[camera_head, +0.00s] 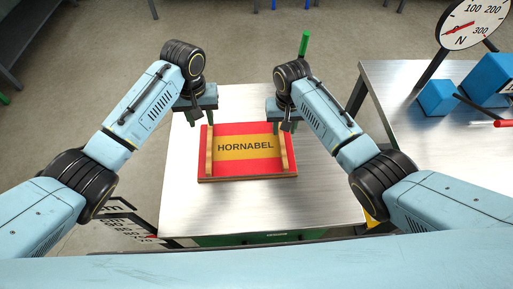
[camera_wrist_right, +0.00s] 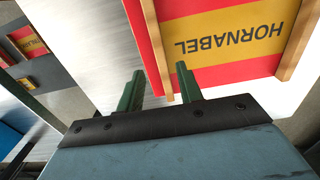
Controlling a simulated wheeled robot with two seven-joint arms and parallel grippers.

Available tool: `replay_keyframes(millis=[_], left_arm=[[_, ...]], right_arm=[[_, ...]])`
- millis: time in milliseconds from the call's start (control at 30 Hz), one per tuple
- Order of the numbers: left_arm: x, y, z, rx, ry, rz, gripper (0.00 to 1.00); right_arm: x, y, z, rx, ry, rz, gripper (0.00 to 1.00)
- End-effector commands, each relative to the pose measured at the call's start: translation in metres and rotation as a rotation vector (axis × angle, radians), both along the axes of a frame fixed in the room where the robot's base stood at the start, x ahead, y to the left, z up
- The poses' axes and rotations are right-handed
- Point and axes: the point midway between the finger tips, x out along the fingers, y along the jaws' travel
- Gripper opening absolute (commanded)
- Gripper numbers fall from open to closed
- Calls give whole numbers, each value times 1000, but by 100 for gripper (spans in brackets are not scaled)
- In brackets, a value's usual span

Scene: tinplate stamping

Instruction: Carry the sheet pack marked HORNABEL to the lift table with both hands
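The HORNABEL sheet pack (camera_head: 245,164), red with a yellow band and a wooden batten along each side, lies flat on a steel-topped table (camera_head: 185,215). It also shows in the right wrist view (camera_wrist_right: 225,75). My left gripper (camera_head: 200,118) is above the pack's far left corner, its green fingers apart and empty. My right gripper (camera_head: 286,122) is by the far right corner, near the right batten. I cannot tell which surface is the lift table.
A second steel bench (camera_head: 430,150) stands at the right with blue blocks (camera_head: 437,97), a red-tipped tool and a dial gauge (camera_head: 472,24). Other red-and-yellow packs (camera_wrist_right: 28,40) show in the right wrist view.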

Motion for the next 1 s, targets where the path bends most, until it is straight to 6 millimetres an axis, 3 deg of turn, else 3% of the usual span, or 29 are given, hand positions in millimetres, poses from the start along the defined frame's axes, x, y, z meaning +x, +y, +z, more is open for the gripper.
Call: replay_keyframes(millis=[100,333,1000], left_arm=[[0,0,0,0,0,0,36],[0,0,0,0,0,0,36],[0,0,0,0,0,0,36]], right_arm=[[1,0,26,2,-5,0,36],[1,0,55,0,-2,-1,36],[0,0,60,0,0,0,36]])
